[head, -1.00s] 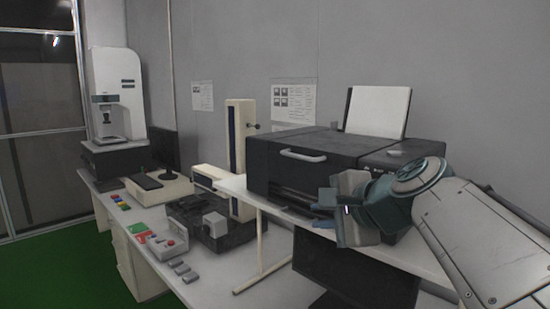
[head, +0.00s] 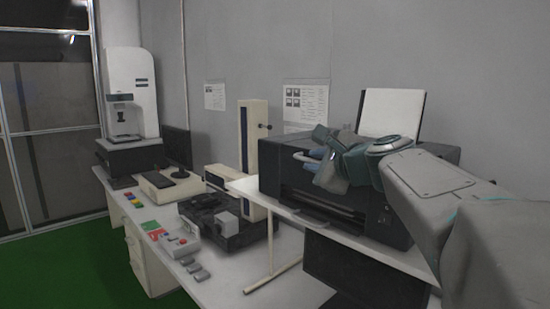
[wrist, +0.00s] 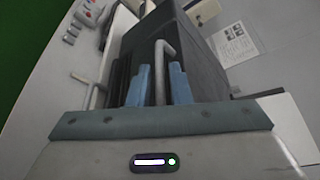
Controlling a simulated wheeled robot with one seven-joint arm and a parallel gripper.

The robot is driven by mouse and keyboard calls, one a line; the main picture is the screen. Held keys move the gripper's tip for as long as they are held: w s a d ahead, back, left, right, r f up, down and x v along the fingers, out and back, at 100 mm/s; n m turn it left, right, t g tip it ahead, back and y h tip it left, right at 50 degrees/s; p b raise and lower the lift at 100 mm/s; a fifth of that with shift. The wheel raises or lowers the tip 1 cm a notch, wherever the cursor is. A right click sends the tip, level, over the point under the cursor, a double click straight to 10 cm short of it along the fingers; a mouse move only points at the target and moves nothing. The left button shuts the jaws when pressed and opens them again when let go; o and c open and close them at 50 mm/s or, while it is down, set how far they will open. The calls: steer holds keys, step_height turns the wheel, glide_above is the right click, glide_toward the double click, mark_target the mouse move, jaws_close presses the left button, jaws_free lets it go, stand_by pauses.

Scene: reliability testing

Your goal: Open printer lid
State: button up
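The black printer (head: 290,195) stands on a raised white shelf, its lid (wrist: 203,68) down. A pale bar handle (head: 299,157) is on the lid's front edge and also shows in the wrist view (wrist: 159,68). My gripper (head: 312,156) is at the printer's front, level with the handle, and hides part of the lid. In the wrist view the two blue fingers of my gripper (wrist: 160,88) stand apart, one on each side of the handle. A narrow gap shows between them, and I cannot tell whether either finger touches the handle.
The white shelf (head: 262,194) holds the printer, with a dark monitor (head: 350,275) below it. A cream column device (head: 247,150) stands to the left. A white paper sheet (head: 388,112) rises behind the printer, close to the wall.

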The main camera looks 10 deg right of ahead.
steer(key=shift+x, duration=1)
jaws_close()
steer(key=shift+r, duration=0.1)
